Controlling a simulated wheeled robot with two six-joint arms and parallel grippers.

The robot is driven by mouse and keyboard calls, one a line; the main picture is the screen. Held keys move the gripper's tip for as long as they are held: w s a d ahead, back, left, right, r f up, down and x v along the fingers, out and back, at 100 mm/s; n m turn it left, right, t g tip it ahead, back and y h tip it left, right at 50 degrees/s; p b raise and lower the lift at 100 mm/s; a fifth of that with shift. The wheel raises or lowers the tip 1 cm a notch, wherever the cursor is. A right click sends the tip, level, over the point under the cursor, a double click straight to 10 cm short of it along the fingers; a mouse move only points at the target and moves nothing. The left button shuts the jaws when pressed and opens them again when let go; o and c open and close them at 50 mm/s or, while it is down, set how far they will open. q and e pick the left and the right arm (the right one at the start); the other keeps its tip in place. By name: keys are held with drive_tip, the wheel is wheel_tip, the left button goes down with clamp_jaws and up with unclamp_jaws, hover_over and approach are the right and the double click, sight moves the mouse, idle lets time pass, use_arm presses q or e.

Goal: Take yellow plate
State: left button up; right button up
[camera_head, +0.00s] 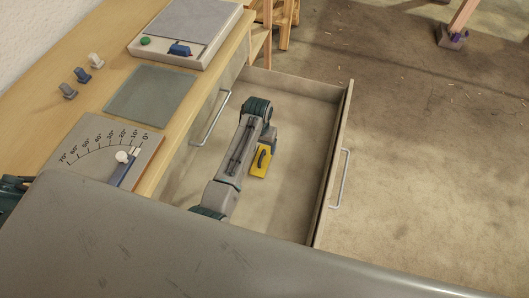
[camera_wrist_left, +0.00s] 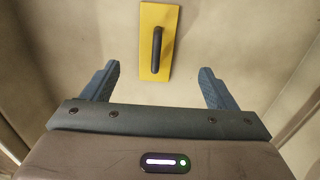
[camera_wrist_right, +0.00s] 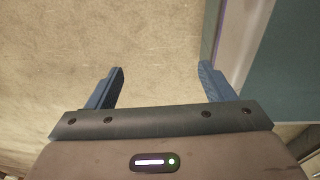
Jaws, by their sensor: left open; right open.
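The yellow plate (camera_head: 260,164) lies flat on the floor of the open drawer (camera_head: 298,150), with a black bar handle (camera_wrist_left: 157,50) standing on it. My left arm reaches over the drawer beside the plate, and its fingers are hidden in the head view. In the left wrist view my left gripper (camera_wrist_left: 160,72) is open and empty. The yellow plate (camera_wrist_left: 169,65) shows beyond and between its fingers, with a gap on each side. My right gripper (camera_wrist_right: 160,68) is open and empty; it shows only in the right wrist view, facing a bare tan surface.
The drawer's front panel carries a metal handle (camera_head: 340,180). The floor right of the drawer is clear.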

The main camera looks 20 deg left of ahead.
sight(261, 156)
use_arm(q)
drive_tip(key=shift+w+d+f, duration=0.15)
drive_tip(key=shift+f, duration=0.2)
wheel_tip(261, 156, down, 4)
drive_tip(key=shift+r, duration=0.2)
drive_tip(key=shift+f, duration=0.95)
wheel_tip(261, 156, down, 3)
drive_tip(key=shift+w+d+f, duration=0.1)
drive_tip(key=shift+w+f, duration=0.05)
drive_tip(key=shift+f, duration=0.45)
use_arm(e)
drive_tip(key=shift+s+a+f, duration=0.15)
drive_tip(key=shift+s+a, duration=0.05)
drive_tip(key=shift+s, duration=0.55)
use_arm(q)
drive_tip(key=c, duration=0.9)
drive_tip(key=shift+c, duration=0.9)
use_arm(e)
drive_tip(key=shift+d, duration=0.4)
